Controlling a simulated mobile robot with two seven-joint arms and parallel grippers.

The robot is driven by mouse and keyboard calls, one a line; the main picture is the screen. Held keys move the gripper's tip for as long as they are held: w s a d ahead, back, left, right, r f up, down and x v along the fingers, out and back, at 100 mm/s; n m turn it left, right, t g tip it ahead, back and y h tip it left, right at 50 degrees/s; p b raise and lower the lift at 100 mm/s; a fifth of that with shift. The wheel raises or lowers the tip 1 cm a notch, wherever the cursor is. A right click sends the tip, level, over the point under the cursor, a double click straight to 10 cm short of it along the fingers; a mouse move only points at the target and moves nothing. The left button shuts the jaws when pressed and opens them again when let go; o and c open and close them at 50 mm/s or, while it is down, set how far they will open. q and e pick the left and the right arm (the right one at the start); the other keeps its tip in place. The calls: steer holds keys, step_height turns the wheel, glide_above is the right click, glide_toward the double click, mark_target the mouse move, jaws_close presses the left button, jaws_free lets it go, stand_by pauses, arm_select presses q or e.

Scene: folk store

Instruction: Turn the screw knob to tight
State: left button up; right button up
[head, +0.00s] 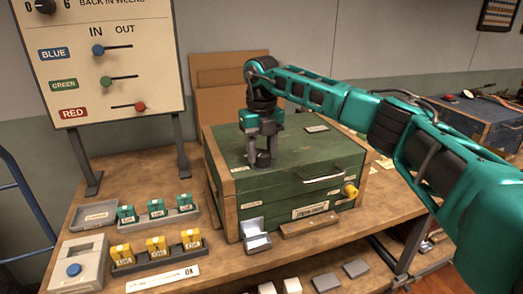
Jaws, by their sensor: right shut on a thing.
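A green wooden box (300,160) with tan wooden edges sits on the workbench. A dark round knob (263,160) stands on its lid near the left side. My right gripper (262,148) points straight down over the lid, shut on this knob. The fingers hide the upper part of the knob, and its turn position cannot be read. A yellow knob (350,191) sticks out of the box's front at the right, apart from the gripper. My left gripper is not in view.
My right arm reaches across from the right above the box. Teal blocks (156,208) and yellow blocks (156,247) stand in trays at the left, near a blue button (74,270). A slider board (105,60) stands behind. A small open metal case (256,236) lies before the box.

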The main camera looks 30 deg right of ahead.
mark_target(262, 153)
steer(key=m, duration=0.4)
steer(key=shift+m, duration=2.6)
steer(key=o, duration=1.1)
steer(key=shift+c, duration=0.2)
steer(key=shift+r, duration=0.1)
step_height(262, 153, up, 13)
